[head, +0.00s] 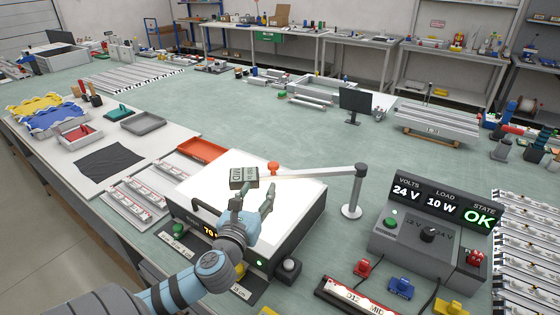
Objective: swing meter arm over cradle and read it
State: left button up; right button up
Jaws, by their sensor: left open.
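The meter arm (310,173) is a pale bar reaching left from a grey upright post (354,190) on a round base. A small dark grey meter block (243,178) with display markings, too small to read surely, is near its left end, above the glowing white lightbox (297,193). A red-orange knob (272,167) shows by the bar. My left gripper (259,190) is open and empty, its fingers pointing up the picture beside the block and in front of the bar. Contact cannot be told. No cradle can be made out for sure; the gripper hides part of the lightbox top. My right gripper is out of view.
A power unit (428,232) showing 24 V, 10 W and OK stands to the right. An orange tray (203,149) is behind the lightbox at left. A small monitor (355,101) stands farther back. The green table (240,120) behind the lightbox is largely clear.

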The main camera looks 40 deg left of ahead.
aim_at(273, 164)
pick_arm(q)
jog(key=x, duration=0.4)
jog(key=r+x, duration=0.1)
jog(key=x, duration=0.1)
jog(key=shift+w+a+f, duration=0.1)
jog(key=shift+w, duration=0.05)
jog(key=x, duration=0.6)
jog(key=shift+w+d+f, duration=0.2)
jog(key=shift+d, duration=0.05)
jog(key=shift+s+a+r, duration=0.1)
jog(key=shift+s+r, duration=0.1)
jog(key=shift+f, duration=0.1)
grip_shut()
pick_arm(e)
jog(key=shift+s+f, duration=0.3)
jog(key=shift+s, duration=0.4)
